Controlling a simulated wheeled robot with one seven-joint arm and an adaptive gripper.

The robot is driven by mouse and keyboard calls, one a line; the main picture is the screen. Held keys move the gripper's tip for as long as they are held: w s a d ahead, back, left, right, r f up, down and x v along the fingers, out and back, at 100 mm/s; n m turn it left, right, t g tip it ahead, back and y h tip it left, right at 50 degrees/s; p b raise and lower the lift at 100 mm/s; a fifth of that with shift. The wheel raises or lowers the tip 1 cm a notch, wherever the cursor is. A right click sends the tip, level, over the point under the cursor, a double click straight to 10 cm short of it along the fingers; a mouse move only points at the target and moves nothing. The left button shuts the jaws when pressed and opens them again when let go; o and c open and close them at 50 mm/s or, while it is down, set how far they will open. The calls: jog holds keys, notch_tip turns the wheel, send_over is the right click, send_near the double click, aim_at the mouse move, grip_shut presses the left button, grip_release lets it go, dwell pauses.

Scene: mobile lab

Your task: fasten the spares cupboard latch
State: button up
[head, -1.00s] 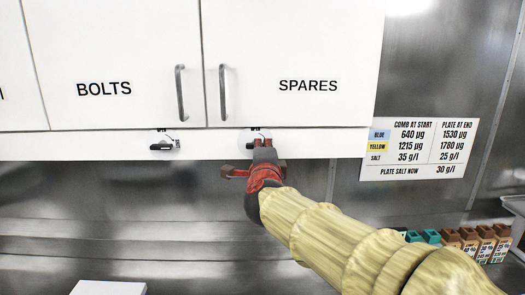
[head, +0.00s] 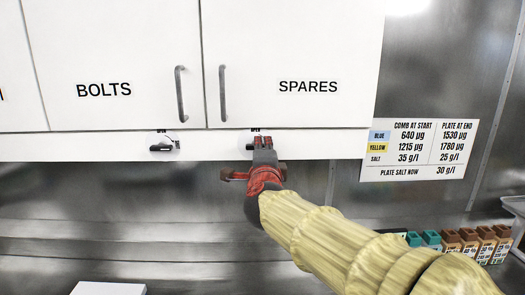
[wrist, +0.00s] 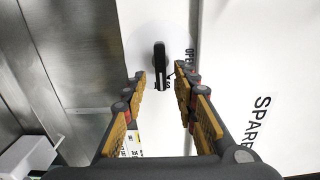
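The spares cupboard door (head: 290,60) is closed flat in the head view. Its latch sits on the white rail below the door and is mostly hidden there behind my gripper (head: 264,143). In the wrist view the black latch lever (wrist: 160,66) lies lengthwise between the fingertips of my gripper (wrist: 161,84), close to both. The lever runs roughly along the rail's length. The fingers stand apart on either side of it, with a gap showing on each side. Lettering beside the lever is partly hidden by a finger.
The bolts cupboard door (head: 115,65) is closed, with its own black latch (head: 162,147) to the left. A data sign (head: 418,150) hangs at the right. Brown and teal boxes (head: 470,240) stand low at the right. The steel wall below the rail is clear.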

jog(key=s, duration=1.1)
jog(key=shift+s+d, duration=0.25)
jog(key=shift+d, duration=0.15)
